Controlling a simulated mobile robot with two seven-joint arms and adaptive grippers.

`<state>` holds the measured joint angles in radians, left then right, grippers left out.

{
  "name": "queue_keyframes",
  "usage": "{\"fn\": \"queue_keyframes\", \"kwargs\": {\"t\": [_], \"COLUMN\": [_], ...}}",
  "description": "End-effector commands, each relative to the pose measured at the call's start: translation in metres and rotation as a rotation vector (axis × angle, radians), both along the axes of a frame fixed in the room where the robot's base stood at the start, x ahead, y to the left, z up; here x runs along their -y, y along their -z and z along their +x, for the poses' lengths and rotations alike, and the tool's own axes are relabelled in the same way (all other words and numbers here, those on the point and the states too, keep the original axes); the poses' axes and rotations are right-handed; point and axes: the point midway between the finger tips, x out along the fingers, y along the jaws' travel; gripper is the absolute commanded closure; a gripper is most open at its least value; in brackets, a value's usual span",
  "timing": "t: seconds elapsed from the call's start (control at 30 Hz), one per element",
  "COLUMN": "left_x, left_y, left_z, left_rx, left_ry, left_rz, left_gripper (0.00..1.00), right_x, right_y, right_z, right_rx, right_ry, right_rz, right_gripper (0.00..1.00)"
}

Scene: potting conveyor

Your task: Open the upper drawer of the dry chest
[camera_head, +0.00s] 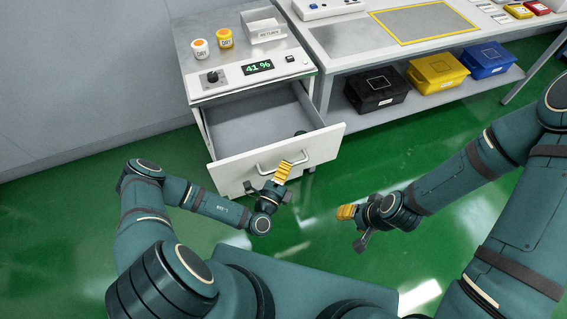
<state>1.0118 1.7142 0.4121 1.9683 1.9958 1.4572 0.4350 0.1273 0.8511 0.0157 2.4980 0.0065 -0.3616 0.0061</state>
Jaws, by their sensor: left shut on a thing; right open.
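The dry chest (243,48) is a pale cabinet with a grey top and a display reading 41 %. Its upper drawer (230,172) is pulled well out, with its grey inside showing. My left gripper (282,172) is shut on the drawer handle (262,172), a bar on the white drawer front. My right gripper (348,214) is open and empty, over the green floor to the right of the drawer. The drawer front and my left arm hide most of the chest below.
Two DRY jars (200,50) and a RETURN tray (264,31) stand on the chest. A bench (345,42) to the right holds black (376,90), yellow (438,72) and blue (488,60) bins on its shelf. A small dark thing shows in the drawer's front right corner. The floor in front is clear.

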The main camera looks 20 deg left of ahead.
Motion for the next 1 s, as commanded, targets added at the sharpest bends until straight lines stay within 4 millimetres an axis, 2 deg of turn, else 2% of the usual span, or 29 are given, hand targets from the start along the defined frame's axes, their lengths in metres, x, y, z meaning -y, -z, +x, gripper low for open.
{"fn": "queue_keyframes", "kwargs": {"t": [0.47, 0.5, 0.57, 0.87, 1.0], "left_x": [0.004, 0.004, 0.004, 0.002, 0.0], "left_y": [-0.003, -0.003, -0.002, -0.001, 0.002], "left_z": [-0.002, -0.002, -0.002, -0.002, -0.012], "left_rx": [0.007, 0.007, 0.006, 0.002, 0.0], "left_ry": [0.007, 0.007, 0.005, 0.001, 0.002], "left_rz": [-0.004, -0.004, -0.004, -0.001, -0.001], "left_gripper": [1.0, 0.75, 0.57, 0.57, 0.57], "right_x": [0.0, 0.0, 0.0, 0.0, 0.0], "right_y": [-0.001, -0.001, -0.001, -0.001, -0.001], "right_z": [0.0, 0.0, 0.0, 0.0, 0.0], "right_rx": [0.001, 0.001, 0.001, 0.001, 0.001], "right_ry": [0.0, 0.0, 0.0, 0.0, 0.0], "right_rz": [0.0, 0.0, 0.0, 0.0, 0.0], "right_gripper": [0.53, 0.53, 0.53, 0.53, 0.53]}}
